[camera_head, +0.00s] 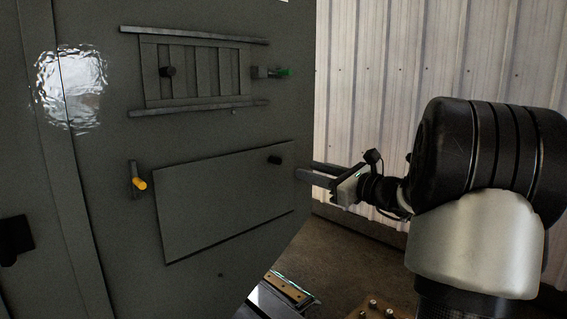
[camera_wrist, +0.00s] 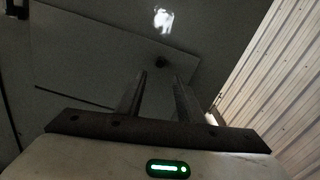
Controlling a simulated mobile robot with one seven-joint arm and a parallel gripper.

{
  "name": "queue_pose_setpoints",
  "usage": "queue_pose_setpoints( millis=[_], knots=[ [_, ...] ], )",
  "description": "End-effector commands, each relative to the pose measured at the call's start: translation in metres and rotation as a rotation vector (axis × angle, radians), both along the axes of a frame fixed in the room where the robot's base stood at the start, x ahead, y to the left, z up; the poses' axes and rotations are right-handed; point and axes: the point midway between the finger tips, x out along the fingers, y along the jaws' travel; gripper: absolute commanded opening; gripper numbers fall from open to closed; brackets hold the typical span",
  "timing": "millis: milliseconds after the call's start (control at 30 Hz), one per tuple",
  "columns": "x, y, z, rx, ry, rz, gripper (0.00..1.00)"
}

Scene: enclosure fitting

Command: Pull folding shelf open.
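The folding shelf (camera_head: 225,200) is a flat grey panel lying against the front of a dark grey cabinet, apparently folded shut. A small black knob (camera_head: 274,160) sits near its upper right corner. The panel also shows in the wrist view (camera_wrist: 95,55), with the knob (camera_wrist: 161,61) just beyond and between my fingertips. My gripper (camera_head: 304,169) is to the right of the knob at about its height. Its two straight fingers (camera_wrist: 161,76) are apart with nothing between them. I see no contact with the knob.
Above the panel is a slatted sliding cover (camera_head: 195,72) between two rails, with a black knob and a green-tipped latch (camera_head: 285,72). A yellow-tipped handle (camera_head: 139,182) is left of the panel. A corrugated wall (camera_head: 380,60) stands behind at right. Floor-level hardware (camera_head: 290,288) lies below.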

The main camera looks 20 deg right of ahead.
Motion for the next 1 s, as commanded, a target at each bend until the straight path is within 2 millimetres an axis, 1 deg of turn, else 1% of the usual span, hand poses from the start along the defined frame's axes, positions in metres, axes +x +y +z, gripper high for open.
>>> queue_pose_setpoints(
  millis=[33,300,500,600,700,967,1000],
  knots=[
    [0.011,0.005,0.001,0.000,0.000,0.004,0.34],
    [0.067,0.025,0.000,0.000,0.000,0.003,0.34],
    [0.097,0.036,0.000,-0.002,0.001,0.002,0.34],
    [0.106,0.039,0.000,-0.002,0.000,0.002,0.34],
    [0.110,0.040,0.000,-0.002,0.000,0.001,0.34],
    [0.112,0.041,0.000,-0.002,0.000,0.000,0.34],
    [0.112,0.041,0.000,-0.002,0.000,0.000,0.32]
  ],
)
